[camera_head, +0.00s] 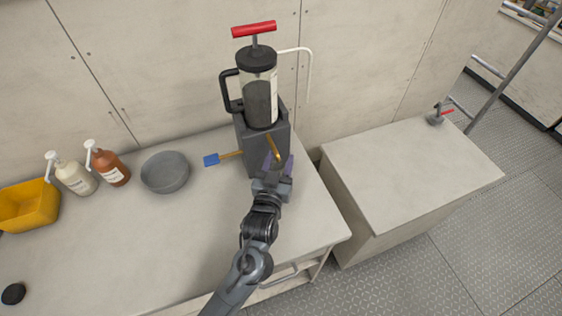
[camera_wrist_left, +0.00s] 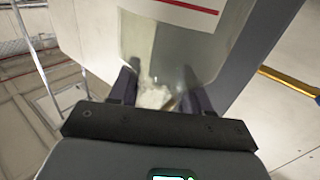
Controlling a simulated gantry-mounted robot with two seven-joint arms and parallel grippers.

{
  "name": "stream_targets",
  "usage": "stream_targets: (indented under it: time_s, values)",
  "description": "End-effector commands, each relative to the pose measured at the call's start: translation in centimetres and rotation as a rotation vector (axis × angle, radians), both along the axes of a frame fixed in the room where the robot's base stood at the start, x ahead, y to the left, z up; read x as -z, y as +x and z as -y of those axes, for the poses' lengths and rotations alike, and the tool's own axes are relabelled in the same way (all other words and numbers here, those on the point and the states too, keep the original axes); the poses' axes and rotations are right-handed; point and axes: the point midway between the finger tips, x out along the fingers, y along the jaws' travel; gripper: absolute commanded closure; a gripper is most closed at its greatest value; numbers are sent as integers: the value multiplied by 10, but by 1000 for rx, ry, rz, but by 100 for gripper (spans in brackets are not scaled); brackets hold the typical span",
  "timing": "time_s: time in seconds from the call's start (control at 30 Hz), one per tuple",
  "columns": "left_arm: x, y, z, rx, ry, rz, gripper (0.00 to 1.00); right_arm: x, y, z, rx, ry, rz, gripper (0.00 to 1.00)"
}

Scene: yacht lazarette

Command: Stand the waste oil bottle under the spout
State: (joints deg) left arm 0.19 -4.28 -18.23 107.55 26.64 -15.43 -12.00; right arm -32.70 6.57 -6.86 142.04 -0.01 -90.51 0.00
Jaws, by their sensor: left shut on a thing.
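A pump canister (camera_head: 258,96) with a clear body, black lid and red T-handle stands on a dark grey block (camera_head: 249,140) on the left counter. A brass spout (camera_head: 273,147) slants down from the block. My left gripper (camera_head: 277,168) is just below the spout. In the left wrist view its fingers (camera_wrist_left: 160,92) are spaced apart around a pale translucent body (camera_wrist_left: 160,45), which looks like the bottle, with a white label and red stripe. The bottle is hard to make out in the head view, so its base and tilt cannot be told. My right gripper is out of view.
A blue-ended lever (camera_head: 211,159) sticks out left of the block. A grey round pan (camera_head: 165,172), two pump bottles (camera_head: 110,168) and a yellow bin (camera_head: 28,206) stand further left. A lower cabinet (camera_head: 410,175) at right has a mostly clear top.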

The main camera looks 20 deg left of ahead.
Motion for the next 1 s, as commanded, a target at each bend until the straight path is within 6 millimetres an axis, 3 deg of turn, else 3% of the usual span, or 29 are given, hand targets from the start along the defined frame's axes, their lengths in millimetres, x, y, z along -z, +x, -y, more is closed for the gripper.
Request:
stream_targets:
  time_s: [0.33,0.37,0.5,0.87,1.0]
  values:
    - [3,0,0,0,1,0,99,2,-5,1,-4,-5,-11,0]
    - [3,0,0,0,1,0,48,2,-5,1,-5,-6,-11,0]
    - [3,0,0,0,1,0,27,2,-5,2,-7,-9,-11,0]
    - [-1,0,0,0,0,2,27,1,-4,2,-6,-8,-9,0]
    - [0,-12,2,2,1,-1,27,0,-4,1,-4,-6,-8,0]
